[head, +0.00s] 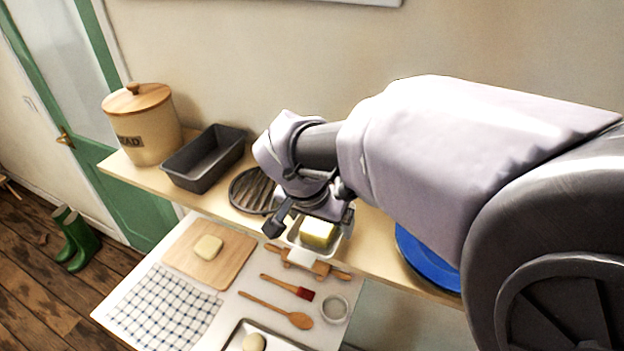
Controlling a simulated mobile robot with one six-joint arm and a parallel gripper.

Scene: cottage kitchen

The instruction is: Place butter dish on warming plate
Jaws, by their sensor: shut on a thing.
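The butter dish (335,246) is a small white dish with a yellow block of butter (318,231) in it. My gripper (312,219) is at the dish, with dark finger parts at its left and right, and is shut on it. The gripper hides the dish's far side. I cannot tell whether the dish is clear of the surface below. A dark, round, ribbed plate (245,195), which may be the warming plate, lies on the wooden shelf just left of my gripper, partly hidden by it. A blue round plate (428,262) is at the right, partly behind my arm.
A bread crock (146,138) and a dark loaf tin (190,172) stand on the shelf (137,176) at the left. In front are a cutting board (190,263), rolling pin (303,259), brush (290,287), wooden spoon (285,313), glass ring (335,308), checked cloth (165,308) and tray (237,333).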

